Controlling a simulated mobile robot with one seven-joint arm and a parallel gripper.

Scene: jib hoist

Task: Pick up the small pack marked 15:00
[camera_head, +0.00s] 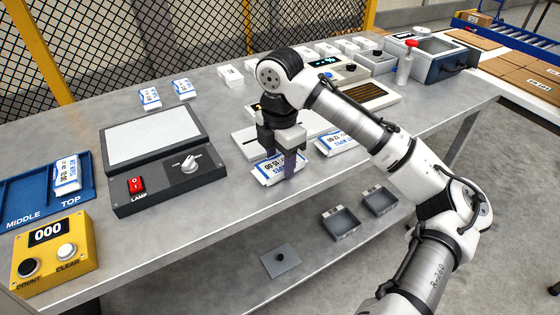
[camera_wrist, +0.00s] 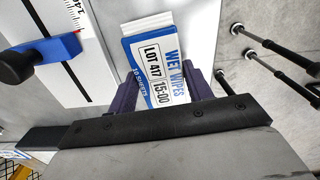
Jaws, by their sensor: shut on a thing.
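The small pack (camera_wrist: 156,66) is white and blue. In the wrist view it reads "WET WIPES", "LOT 417", "15:00" and "10 SHEETS". My gripper (camera_wrist: 163,92) is shut on it, with one dark finger at each side. In the head view my gripper (camera_head: 279,170) points down over the bench near its front edge, with the same pack (camera_head: 266,172) between the fingers, partly hidden. I cannot tell whether the pack touches the bench. A similar pack (camera_head: 335,143) lies just to the right, its marking too small to read surely.
At left stand a lamp box (camera_head: 160,185), a blue tray (camera_head: 28,192) holding a pack (camera_head: 67,174) at TOP, and a yellow counter (camera_head: 55,250) showing 000. More packs (camera_head: 149,98) lie behind. A white plate (camera_head: 248,142) is beside my gripper. Bins (camera_head: 341,222) sit on the lower shelf.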

